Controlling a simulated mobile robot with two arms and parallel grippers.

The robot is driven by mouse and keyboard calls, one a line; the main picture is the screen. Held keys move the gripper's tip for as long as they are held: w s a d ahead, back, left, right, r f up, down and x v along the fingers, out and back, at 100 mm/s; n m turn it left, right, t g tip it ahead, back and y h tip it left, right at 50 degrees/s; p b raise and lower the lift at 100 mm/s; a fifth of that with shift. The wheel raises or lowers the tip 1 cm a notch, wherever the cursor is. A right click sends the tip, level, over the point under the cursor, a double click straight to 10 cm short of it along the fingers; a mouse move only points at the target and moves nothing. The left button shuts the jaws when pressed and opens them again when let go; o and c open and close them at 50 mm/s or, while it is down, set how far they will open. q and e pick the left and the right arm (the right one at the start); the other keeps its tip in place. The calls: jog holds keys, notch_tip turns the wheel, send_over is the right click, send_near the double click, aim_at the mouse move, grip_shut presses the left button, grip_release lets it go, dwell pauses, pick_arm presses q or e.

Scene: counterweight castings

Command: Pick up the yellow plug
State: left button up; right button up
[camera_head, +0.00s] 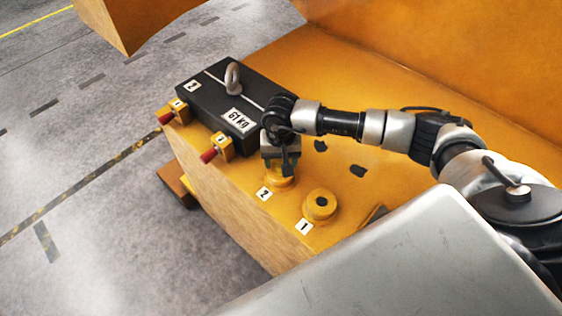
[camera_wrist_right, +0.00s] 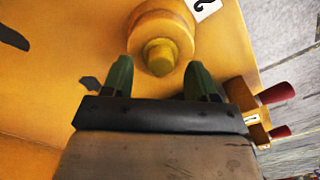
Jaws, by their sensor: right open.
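The yellow plug (camera_wrist_right: 160,56) shows in the right wrist view as a short faceted knob in the middle of a round yellow boss (camera_wrist_right: 168,22) by the label 2. In the head view the boss (camera_head: 278,180) stands on the orange casting, and my right gripper hides the plug there. My right gripper (camera_head: 286,168) hangs over the boss, pointing down. In the right wrist view its two green fingers (camera_wrist_right: 158,70) are apart, one on each side of the plug, with nothing held between them. I cannot tell whether they touch it. My left gripper is not in view.
A second boss with a dark hole (camera_head: 321,203) stands by label 1. A black 61 kg block (camera_head: 215,92) with a lifting eye lies behind, with red-handled clamps (camera_head: 220,147) along its edge. A grey metal surface (camera_head: 400,265) fills the front right.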

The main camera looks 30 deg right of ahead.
jog(key=shift+s+a+f, duration=0.1)
jog(key=shift+f, duration=0.3)
jog(key=shift+s+f, duration=0.1)
jog(key=shift+f, duration=0.2)
jog(key=shift+c, duration=1.8)
jog(key=c, duration=0.6)
jog(key=shift+c, duration=0.2)
jog(key=shift+r+b, duration=0.4)
jog(key=shift+r, duration=0.15)
notch_tip(320, 180, up, 3)
jog(key=shift+f+b, duration=0.1)
jog(key=shift+b, duration=0.85)
pick_arm(q)
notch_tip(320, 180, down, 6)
jog(key=b, duration=0.4)
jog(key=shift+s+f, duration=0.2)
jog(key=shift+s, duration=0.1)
pick_arm(e)
jog(key=s+d+r, duration=0.6)
jog(key=s+r, duration=0.1)
jog(key=s, duration=0.2)
jog(key=shift+s+d, duration=0.2)
jog(key=shift+s, duration=0.15)
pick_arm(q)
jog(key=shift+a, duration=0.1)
